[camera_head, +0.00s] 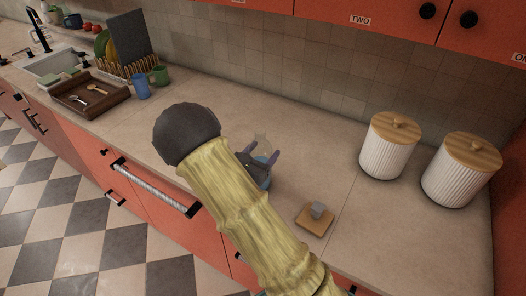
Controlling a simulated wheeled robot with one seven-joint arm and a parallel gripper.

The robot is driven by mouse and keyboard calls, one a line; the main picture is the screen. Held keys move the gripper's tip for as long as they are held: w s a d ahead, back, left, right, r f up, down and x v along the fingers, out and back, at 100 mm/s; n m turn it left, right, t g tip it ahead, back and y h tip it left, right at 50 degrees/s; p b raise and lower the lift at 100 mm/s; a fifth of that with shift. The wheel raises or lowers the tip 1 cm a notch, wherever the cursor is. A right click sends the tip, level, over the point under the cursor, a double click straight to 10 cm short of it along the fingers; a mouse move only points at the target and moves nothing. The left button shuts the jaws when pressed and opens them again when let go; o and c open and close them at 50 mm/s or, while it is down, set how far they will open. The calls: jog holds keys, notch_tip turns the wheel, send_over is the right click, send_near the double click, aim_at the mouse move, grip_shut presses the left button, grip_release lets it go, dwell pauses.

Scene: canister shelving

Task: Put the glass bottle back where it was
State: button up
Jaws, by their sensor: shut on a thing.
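The glass bottle (261,141) is clear with a pale bluish tint and stands out above the counter near the middle of the head view. My gripper (261,158) is shut on it, with a finger on either side of the bottle. The bottle looks roughly upright. My arm hides part of its lower body, so I cannot tell whether its base touches the counter.
Two white ribbed canisters (386,150) (458,175) with wooden lids stand at the right. A small wooden board (314,222) with a grey block lies nearer. A blue cup (141,86), a green mug (160,75) and a brown tray (90,112) are at the left. The counter behind the bottle is clear.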

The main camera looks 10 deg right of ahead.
jog(key=shift+r, duration=0.1)
jog(key=o, duration=1.6)
jog(key=shift+o, duration=0.2)
jog(key=shift+s+a, duration=0.1)
jog(key=b+v, duration=0.3)
jog(key=v, duration=0.9)
